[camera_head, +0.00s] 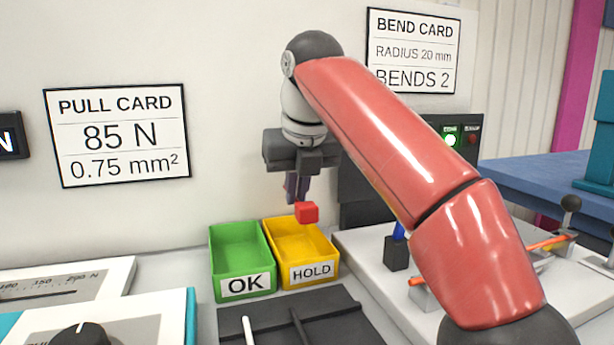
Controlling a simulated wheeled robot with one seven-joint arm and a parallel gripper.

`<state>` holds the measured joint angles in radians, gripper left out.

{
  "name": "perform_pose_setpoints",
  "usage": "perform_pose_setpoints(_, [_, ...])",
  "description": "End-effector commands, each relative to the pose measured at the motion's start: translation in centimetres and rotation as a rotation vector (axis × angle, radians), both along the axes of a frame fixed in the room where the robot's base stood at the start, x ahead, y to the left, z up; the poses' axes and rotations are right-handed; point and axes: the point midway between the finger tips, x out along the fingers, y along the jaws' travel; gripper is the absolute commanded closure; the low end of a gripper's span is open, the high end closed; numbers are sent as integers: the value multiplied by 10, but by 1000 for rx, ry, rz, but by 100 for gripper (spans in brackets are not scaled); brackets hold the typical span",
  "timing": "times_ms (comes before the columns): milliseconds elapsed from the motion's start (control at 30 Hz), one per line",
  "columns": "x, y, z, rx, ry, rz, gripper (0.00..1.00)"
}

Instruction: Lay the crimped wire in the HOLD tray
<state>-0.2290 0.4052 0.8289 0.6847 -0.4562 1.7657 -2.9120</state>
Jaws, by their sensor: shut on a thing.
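My gripper (297,188) is above the yellow HOLD tray (328,268), fingers pointing down. It is shut on the crimped wire, of which only a small red block-like piece (307,212) shows at the fingertips. No strand of wire can be made out. The red piece appears over the back part of the HOLD tray, above its floor. The HOLD tray has a white HOLD label on its front and looks empty where its floor shows.
A green OK tray (229,287) stands directly left of the HOLD tray. A dark slotted block (345,318) lies in front. A pale bending station (372,262) with a blue-handled part stands to the right. A white gauge unit (70,282) is at the left. The wall is close behind.

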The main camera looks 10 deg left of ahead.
Motion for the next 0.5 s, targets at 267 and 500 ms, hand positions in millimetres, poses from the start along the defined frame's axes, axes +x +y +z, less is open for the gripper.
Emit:
perform_pose_setpoints(267, [0, -2, -21, -5, -1, -2, 100])
perform_pose_setpoints(500, [0, -1, -52, -1, 0, 0, 100])
